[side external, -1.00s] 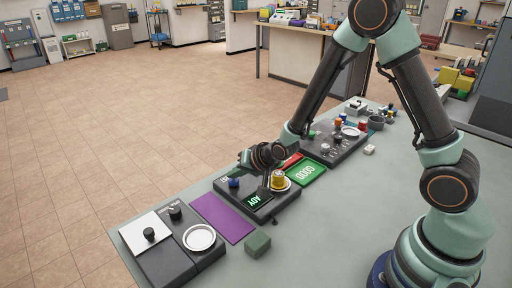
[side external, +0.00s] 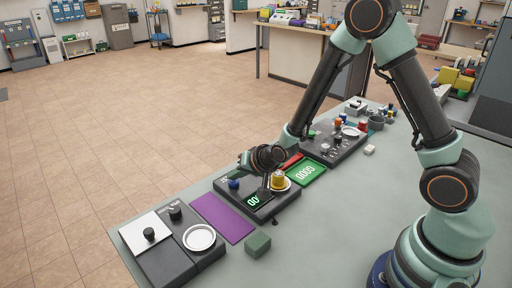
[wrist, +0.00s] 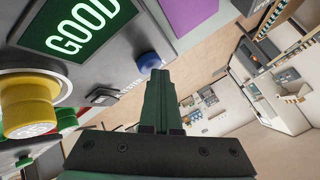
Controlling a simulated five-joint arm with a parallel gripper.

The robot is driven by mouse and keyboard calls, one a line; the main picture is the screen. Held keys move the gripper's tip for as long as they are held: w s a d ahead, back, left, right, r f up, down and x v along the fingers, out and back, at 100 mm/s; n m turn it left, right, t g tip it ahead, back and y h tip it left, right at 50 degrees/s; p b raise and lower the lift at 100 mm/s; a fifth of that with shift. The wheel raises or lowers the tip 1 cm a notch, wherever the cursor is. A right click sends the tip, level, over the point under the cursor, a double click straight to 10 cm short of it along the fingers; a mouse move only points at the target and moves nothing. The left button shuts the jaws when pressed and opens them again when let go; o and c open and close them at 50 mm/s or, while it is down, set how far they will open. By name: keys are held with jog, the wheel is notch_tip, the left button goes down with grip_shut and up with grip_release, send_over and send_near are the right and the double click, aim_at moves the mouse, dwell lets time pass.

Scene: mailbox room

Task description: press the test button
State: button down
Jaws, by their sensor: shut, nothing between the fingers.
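A dark grey console (side external: 285,201) lies on the bench with a blue button (side external: 234,183), a yellow capped part (side external: 278,181) and a small green-lit display (side external: 257,200). The wrist view shows the display reading GOOD (wrist: 78,28), the yellow part (wrist: 28,104) at left and the blue button (wrist: 150,62). My gripper (wrist: 159,78) is shut and empty, its tips close to the blue button in that picture. Whether they touch it I cannot tell.
A purple mat (side external: 222,217) lies left of the console, and a green block (side external: 257,244) sits in front. A black unit with a white round plate (side external: 199,239) stands farther left. A green screen (side external: 306,173) and another dark panel (side external: 335,152) lie to the right.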

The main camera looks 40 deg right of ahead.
aim_at(237, 184)
jog(key=shift+r, duration=0.85)
jog(key=shift+r, duration=2.5)
jog(key=s+d+r+n+g, duration=0.1)
jog(key=s+d+r+n, duration=0.1)
jog(key=s+r+n, duration=0.2)
jog(key=s+d+r+n+g, duration=0.2)
jog(key=s+r, duration=0.8)
jog(key=s, duration=0.5)
jog(key=shift+s+d+n+g+h, duration=0.3)
jog(key=shift+s+n+h, duration=0.1)
jog(key=shift+n, duration=0.5)
